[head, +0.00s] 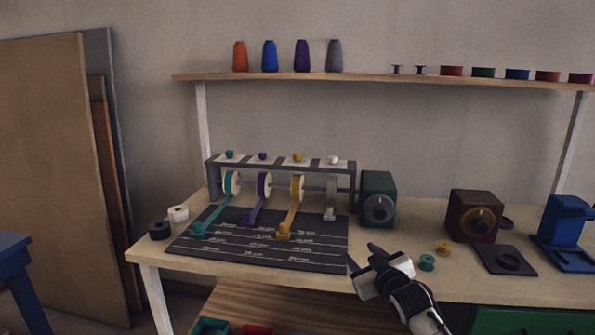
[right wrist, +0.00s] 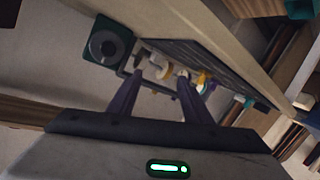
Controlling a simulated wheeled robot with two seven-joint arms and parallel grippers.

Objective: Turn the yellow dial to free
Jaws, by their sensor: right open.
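The small yellow dial (head: 297,157) sits on the top rail of the grey rack (head: 352,178), between a purple and a white dial. Its pointer setting is too small to read. Below it hangs a yellow-rimmed wheel (head: 297,188) with a yellow arm (head: 288,220) slanting down to the dark marked mat (head: 250,261). My right gripper (head: 362,256) is open and empty near the table's front edge, right of the mat and apart from the rack. In the right wrist view its two fingers (right wrist: 160,77) point toward the rack. My left gripper is out of view.
A green box with a grey dial (head: 378,190) stands right of the rack. A maroon box (head: 472,202), a blue stand (head: 568,225) and small teal and yellow spools (head: 427,262) are farther right. A shelf (head: 370,78) with thread cones runs above.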

